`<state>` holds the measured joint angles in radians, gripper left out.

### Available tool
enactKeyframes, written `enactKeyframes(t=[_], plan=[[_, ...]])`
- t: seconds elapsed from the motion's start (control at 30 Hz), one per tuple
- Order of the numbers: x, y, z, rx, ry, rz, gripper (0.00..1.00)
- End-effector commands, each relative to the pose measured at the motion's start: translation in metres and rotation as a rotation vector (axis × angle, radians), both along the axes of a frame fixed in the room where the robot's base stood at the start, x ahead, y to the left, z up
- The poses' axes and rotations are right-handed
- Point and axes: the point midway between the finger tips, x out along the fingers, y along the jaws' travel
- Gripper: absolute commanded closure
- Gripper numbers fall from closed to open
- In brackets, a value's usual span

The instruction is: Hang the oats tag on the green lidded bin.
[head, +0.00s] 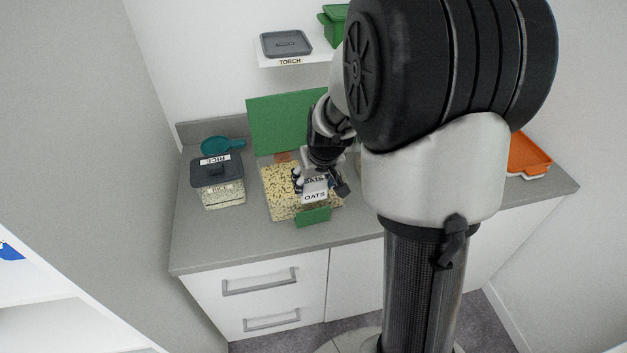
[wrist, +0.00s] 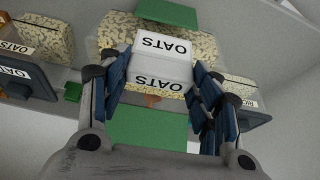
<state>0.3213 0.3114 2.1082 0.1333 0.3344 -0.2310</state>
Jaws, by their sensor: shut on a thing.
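My gripper (wrist: 160,85) is shut on a white folded tag (wrist: 160,62) with OATS printed on two faces. The tag also shows in the head view (head: 315,195). The clear bin (head: 272,207) holds pale flakes, and its green lid (head: 285,122) stands raised at the back. A green tab (head: 313,216) is on the bin's front, just below the tag. The gripper and tag are over the front part of the bin. I cannot tell whether the tag touches the rim. The wrist view shows the flakes behind the tag and the green lid (wrist: 150,130) below it.
A dark-lidded RICE bin (head: 217,182) stands left, with a teal item (head: 222,146) behind. Another dark-lidded bin (wrist: 28,72) with an OATS label shows in the wrist view. An orange tray (head: 528,155) lies right. A TORCH shelf (head: 290,61) hangs above. The counter's front edge is clear.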

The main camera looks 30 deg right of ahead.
Motion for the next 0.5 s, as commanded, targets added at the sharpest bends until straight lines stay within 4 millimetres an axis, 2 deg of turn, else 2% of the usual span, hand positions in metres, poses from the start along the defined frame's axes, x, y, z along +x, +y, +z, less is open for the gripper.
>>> enactKeyframes(t=[0.27, 0.5], plan=[[0.0, 0.0, -0.013, 0.0, 0.0, 0.0, 0.59], [0.0, 0.0, -0.037, 0.0, 0.001, 0.0, 0.59]])
